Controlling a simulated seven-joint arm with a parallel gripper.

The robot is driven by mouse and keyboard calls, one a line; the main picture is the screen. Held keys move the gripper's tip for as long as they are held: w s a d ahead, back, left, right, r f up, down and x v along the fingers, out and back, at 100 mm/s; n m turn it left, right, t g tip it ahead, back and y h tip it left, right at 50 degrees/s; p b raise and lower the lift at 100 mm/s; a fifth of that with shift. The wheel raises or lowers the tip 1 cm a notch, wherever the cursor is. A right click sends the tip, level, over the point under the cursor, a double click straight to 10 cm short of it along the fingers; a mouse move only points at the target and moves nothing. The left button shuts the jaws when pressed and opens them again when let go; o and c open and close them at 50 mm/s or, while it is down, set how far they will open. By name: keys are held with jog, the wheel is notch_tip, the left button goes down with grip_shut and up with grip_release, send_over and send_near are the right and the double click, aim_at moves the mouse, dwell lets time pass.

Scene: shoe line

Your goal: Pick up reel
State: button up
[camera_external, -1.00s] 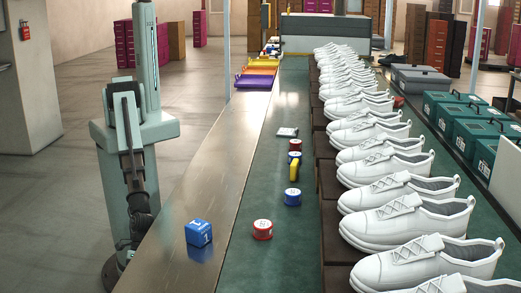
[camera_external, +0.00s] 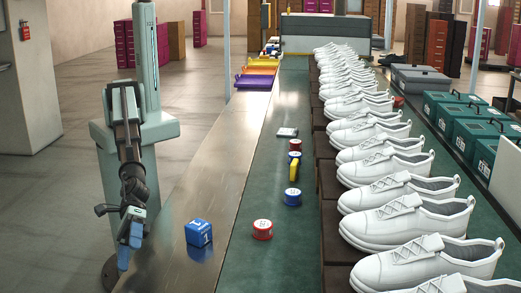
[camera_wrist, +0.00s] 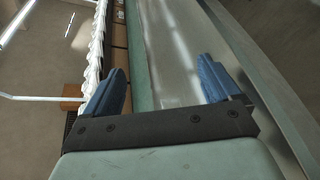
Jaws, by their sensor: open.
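A red reel-like disc with a pale top (camera_external: 262,229) lies flat on the green belt. A blue one with a pale top (camera_external: 292,197) lies farther along the belt. I cannot tell which one is the reel meant. My gripper (camera_external: 130,246) points down at the left, beside the metal ledge, apart from all of these. In the wrist view its blue fingers (camera_wrist: 161,68) are wide apart with nothing between them. No reel can be made out in that view.
A blue box (camera_external: 199,232) stands on the metal ledge (camera_external: 215,150), between my gripper and the red disc. A yellow piece (camera_external: 294,171) and a small grey item (camera_external: 287,132) lie on the belt. White shoes (camera_external: 405,210) line the right. Coloured trays (camera_external: 258,71) sit at the back.

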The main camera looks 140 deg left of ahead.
jog(key=w+a+r+g+y, duration=0.1)
jog(key=w+a+r, duration=0.15)
jog(key=a, duration=1.15)
jog(key=w+a+r+y, duration=0.1)
jog(key=w+a+r, duration=0.15)
jog(key=a, duration=1.05)
jog(key=s+a+r+n+g+y, duration=0.1)
jog(key=s+a, duration=0.2)
jog(key=a, duration=1.1)
jog(key=s+a+r+g+y, duration=0.1)
jog(key=s+a+r+g, duration=0.15)
jog(key=a, duration=1.15)
jog(key=s+a+r+n+g+y, duration=0.1)
jog(key=s+a+r, duration=0.1)
jog(key=s+a, duration=0.85)
jog(key=s+a+r+n+g+y, duration=0.1)
jog(key=s+a+g, duration=0.1)
jog(key=s+a, duration=0.8)
jog(key=n+g+y, duration=0.2)
jog(key=g, duration=0.3)
send_over(295, 142)
notch_tip(295, 142, down, 4)
jog(key=f, duration=1.2)
jog(key=shift+s+a+f, duration=0.15)
jog(key=shift+a+f, duration=0.1)
